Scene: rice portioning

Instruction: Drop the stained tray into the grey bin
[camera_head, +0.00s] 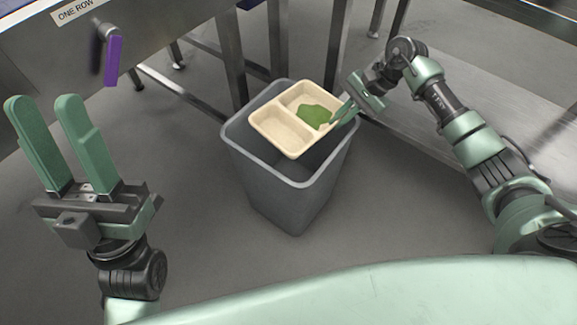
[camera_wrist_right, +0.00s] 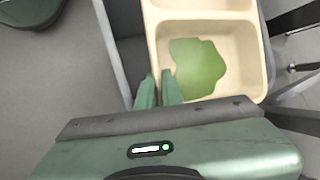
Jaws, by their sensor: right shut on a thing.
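The stained tray (camera_head: 281,133) is cream, with compartments and a green stain (camera_head: 314,115) in one of them. It is over the open mouth of the grey bin (camera_head: 284,199), which stands on the floor. My right gripper (camera_head: 343,112) is shut on the tray's edge at its right side. In the right wrist view, the tray (camera_wrist_right: 243,88) fills the upper right, and the fingers (camera_wrist_right: 158,88) meet its near edge beside the green stain. My left gripper (camera_head: 62,145) is raised at the left, its fingers apart and empty.
A steel table with a "ONE ROW" label (camera_head: 76,12) and a purple-handled lever (camera_head: 113,60) is at the upper left. Metal table legs (camera_head: 232,57) and a low rail stand behind the bin. The grey floor around the bin's front is clear.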

